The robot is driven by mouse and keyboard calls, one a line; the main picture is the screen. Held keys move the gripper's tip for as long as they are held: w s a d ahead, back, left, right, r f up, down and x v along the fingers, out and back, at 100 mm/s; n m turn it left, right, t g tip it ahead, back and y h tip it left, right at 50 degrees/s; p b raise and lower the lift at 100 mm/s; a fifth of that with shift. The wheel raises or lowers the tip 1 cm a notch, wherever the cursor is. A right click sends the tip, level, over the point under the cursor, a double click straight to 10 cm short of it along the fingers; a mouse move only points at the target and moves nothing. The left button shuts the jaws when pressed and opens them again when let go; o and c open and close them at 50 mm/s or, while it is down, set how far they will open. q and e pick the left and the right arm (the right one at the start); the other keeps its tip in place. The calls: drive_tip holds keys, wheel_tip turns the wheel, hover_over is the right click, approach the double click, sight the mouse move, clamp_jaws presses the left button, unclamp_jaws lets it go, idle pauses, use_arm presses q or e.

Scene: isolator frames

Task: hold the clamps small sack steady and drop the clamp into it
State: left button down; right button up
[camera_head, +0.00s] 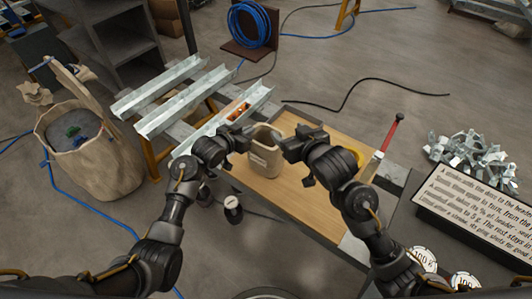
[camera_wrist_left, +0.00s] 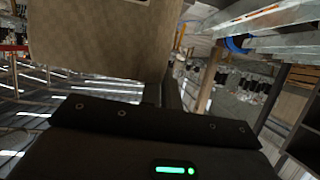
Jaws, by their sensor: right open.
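The small tan sack (camera_head: 264,158) stands upright with its mouth open on the wooden board. My left gripper (camera_head: 243,140) is at the left side of its rim. In the left wrist view the sack's cloth (camera_wrist_left: 100,38) fills the upper left, close against a finger; whether the jaws are shut on it is not clear. My right gripper (camera_head: 290,152) is open at the right side of the sack mouth. I see no clamp in it, and the sack's inside is mostly hidden. A small orange item (camera_head: 238,111) lies on the near metal channel; I cannot tell what it is.
The wooden board (camera_head: 305,205) is bare in front of the sack. A red-handled tool (camera_head: 390,134) lies at its right. Metal brackets (camera_head: 470,155) are piled beyond a text sign (camera_head: 470,215). A large sack (camera_head: 105,165) stands left. Metal channels (camera_head: 185,95) lie behind.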

use_arm(q)
drive_tip(key=c, duration=1.6)
unclamp_jaws()
drive_tip(key=shift+o, duration=0.2)
drive_tip(key=shift+s, duration=0.1)
drive_tip(key=v, duration=1.2)
drive_tip(key=shift+a, duration=0.1)
